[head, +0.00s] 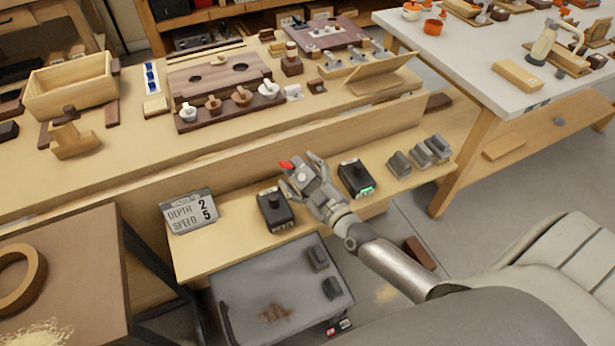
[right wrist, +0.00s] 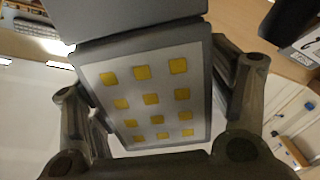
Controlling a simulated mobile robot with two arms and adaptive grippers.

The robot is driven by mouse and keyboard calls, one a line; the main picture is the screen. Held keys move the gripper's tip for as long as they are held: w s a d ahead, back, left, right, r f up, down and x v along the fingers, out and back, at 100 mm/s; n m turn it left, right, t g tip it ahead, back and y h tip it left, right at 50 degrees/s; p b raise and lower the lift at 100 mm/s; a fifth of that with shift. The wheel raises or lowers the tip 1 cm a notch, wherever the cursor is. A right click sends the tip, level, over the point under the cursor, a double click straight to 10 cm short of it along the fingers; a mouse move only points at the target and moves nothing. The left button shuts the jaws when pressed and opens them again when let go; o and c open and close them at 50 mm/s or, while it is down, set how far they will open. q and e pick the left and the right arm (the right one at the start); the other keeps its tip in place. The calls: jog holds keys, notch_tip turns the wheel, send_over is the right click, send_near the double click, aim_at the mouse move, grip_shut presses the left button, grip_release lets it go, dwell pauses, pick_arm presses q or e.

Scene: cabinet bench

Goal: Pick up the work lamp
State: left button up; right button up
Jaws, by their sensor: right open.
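The work lamp (right wrist: 150,92) fills the middle of the right wrist view. It is a grey box-like head with a pale face carrying rows of yellow squares. The fingers of my right gripper (right wrist: 152,110) stand on either side of it, spread open. In the head view my right gripper (head: 301,173) is over the lower bench shelf, between two black knob boxes. A small red part (head: 286,165) shows at its fingertips; most of the lamp is hidden there by the gripper. I cannot tell whether the fingers touch the lamp. My left gripper is out of view.
Black knob boxes stand left (head: 275,210) and right (head: 356,177) of the gripper, the right one with a green light. A depth and speed sign (head: 190,212) stands at the shelf's left. Grey blocks (head: 422,154) sit at the right. The upper bench edge rises behind.

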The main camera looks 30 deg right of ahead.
jog(key=c, duration=1.3)
jog(key=shift+c, duration=0.2)
jog(key=shift+r, duration=0.1)
